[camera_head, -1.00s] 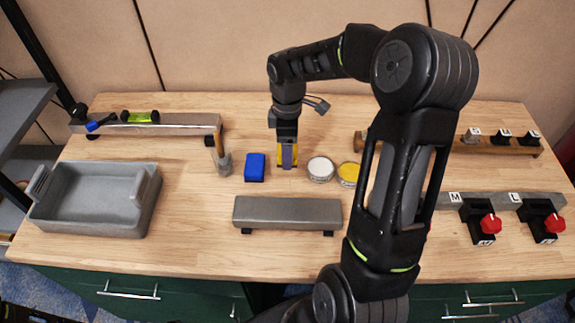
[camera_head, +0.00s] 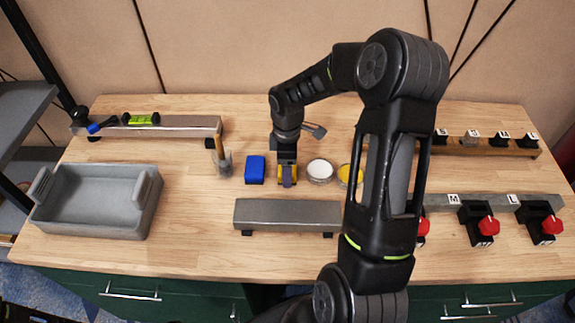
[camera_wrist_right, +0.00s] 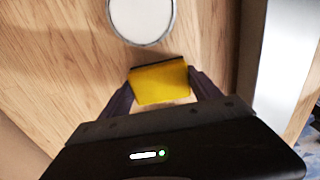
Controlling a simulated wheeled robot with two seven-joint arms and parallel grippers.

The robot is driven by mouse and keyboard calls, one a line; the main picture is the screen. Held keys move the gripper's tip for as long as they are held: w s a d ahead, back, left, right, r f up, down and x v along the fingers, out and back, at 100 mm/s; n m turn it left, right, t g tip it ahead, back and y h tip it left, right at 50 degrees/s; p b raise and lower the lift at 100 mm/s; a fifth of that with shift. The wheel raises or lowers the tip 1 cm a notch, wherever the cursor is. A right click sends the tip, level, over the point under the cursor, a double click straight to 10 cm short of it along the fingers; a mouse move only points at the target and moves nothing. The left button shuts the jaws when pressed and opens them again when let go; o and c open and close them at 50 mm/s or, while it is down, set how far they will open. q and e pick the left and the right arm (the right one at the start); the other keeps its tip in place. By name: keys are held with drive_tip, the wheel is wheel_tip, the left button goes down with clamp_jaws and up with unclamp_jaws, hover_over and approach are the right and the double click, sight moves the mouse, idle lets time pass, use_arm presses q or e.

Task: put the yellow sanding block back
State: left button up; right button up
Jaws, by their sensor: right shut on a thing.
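The yellow sanding block (camera_wrist_right: 160,83) is between the two dark fingers of my right gripper (camera_wrist_right: 160,92) in the wrist view, with a dark strip along its far edge. In the head view my right gripper (camera_head: 287,181) points down between a blue block (camera_head: 255,169) and a round tin with white contents (camera_head: 320,170). Only bits of yellow show around its fingers there. The wrist view shows the white tin (camera_wrist_right: 141,18) just beyond the block, apart from it. I cannot tell whether the block touches the tabletop. My left gripper is not in view.
A yellow tin (camera_head: 345,174) stands right of the white one, partly behind my arm. A grey raised bar (camera_head: 287,213) lies in front. Red-knobbed devices (camera_head: 489,226) stand at right.

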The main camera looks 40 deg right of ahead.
drive_tip(key=shift+f, duration=0.1)
drive_tip(key=o, duration=1.3)
wheel_tip(320, 180, up, 12)
drive_tip(key=shift+r+b, duration=0.15)
drive_tip(key=shift+b, duration=0.35)
